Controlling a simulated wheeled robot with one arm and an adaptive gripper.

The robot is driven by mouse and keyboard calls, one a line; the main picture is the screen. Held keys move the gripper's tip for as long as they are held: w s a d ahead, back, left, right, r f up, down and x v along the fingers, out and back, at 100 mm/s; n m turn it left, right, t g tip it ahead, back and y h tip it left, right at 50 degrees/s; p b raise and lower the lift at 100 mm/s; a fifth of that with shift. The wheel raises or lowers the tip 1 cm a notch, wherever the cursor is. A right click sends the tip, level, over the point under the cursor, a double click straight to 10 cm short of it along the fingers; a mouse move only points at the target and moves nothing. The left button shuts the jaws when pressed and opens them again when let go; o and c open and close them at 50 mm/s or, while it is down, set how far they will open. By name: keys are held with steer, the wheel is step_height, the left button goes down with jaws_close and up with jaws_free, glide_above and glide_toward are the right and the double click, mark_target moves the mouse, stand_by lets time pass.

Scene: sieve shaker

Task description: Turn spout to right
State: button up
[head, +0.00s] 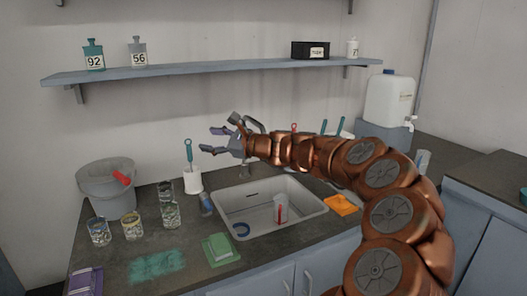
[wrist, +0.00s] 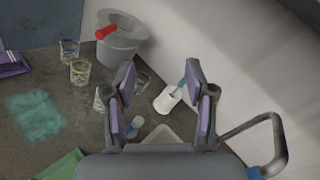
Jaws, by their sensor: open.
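The spout (wrist: 279,135) is a grey curved pipe at the right of the wrist view, to the right of my gripper's fingers. In the head view, part of the spout (head: 255,123) shows behind my wrist at the back of the sink (head: 262,212); its lower part is mostly hidden. My gripper (head: 212,140) is above the back left of the sink, with its fingers pointing left. In the wrist view my gripper (wrist: 160,78) is open, its two purple-padded fingers wide apart with nothing held between them. The fingers look apart from the spout.
A white holder with a brush (head: 193,181) stands left of the sink, near several glass jars (head: 132,226) and a grey bucket (head: 108,190). A shelf (head: 210,68) runs along the wall above. A white canister (head: 389,98) stands at right.

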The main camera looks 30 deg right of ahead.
steer(key=w+d+f+m+t+h+b, duration=0.1)
steer(key=d+f+m+h, duration=0.25)
steer(key=d, duration=0.45)
steer(key=w+d+f+m+t+h, duration=0.1)
steer(key=d+f+m+h, duration=0.2)
steer(key=d, duration=0.5)
steer(key=w+d+f+m+t+h+b, duration=0.1)
steer(key=d+f+m+h, duration=0.15)
steer(key=d+m, duration=0.4)
steer(key=shift+n+y, duration=0.5)
steer(key=shift+n, duration=0.2)
steer(key=shift+w+d+f+p, duration=0.1)
steer(key=shift+w+d+p, duration=0.1)
steer(key=shift+w, duration=1.05)
steer(key=shift+w+d+f+p, duration=0.1)
steer(key=shift+w+d+p, duration=0.1)
steer(key=shift+w, duration=1.1)
steer(key=shift+w+d+p, duration=0.15)
steer(key=shift+w+p, duration=0.05)
steer(key=shift+w, duration=1.05)
jaws_close()
